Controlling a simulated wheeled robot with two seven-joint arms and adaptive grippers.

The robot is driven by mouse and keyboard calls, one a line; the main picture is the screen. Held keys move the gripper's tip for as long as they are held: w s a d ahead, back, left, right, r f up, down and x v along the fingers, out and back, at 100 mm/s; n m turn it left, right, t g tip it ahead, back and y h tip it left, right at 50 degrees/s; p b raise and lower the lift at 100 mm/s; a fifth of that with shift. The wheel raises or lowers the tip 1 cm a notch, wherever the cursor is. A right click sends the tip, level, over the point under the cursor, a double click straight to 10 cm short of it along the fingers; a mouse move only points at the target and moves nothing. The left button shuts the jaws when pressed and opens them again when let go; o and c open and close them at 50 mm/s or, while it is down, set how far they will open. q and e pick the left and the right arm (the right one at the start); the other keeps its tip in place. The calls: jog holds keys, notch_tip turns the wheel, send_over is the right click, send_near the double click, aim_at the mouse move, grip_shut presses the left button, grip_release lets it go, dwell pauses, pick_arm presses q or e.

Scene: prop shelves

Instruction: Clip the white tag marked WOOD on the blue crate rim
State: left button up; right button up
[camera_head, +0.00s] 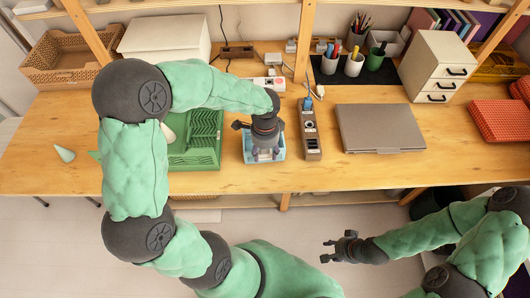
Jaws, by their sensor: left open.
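The small light-blue crate (249,158) sits near the front edge of the wooden table, just right of the green crate. My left gripper (265,154) points down over the blue crate, open, and covers much of it. I cannot tell whether its fingers touch the crate. I cannot make out the white WOOD tag; the arm and gripper may hide it. My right gripper (327,251) hangs low in front of the table, apart from everything, with its fingers spread and empty.
A green crate (213,148) stands left, partly behind my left arm. A grey-brown socket box (311,143) stands close right of the blue crate, then a closed laptop (378,128). Shelf posts rise at the back. The table's far-left front is mostly clear except for a pale cone (64,154).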

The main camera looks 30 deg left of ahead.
pick_arm(q)
notch_tip(320, 180, up, 11)
jog(key=shift+f, duration=0.15)
dwell(0.7)
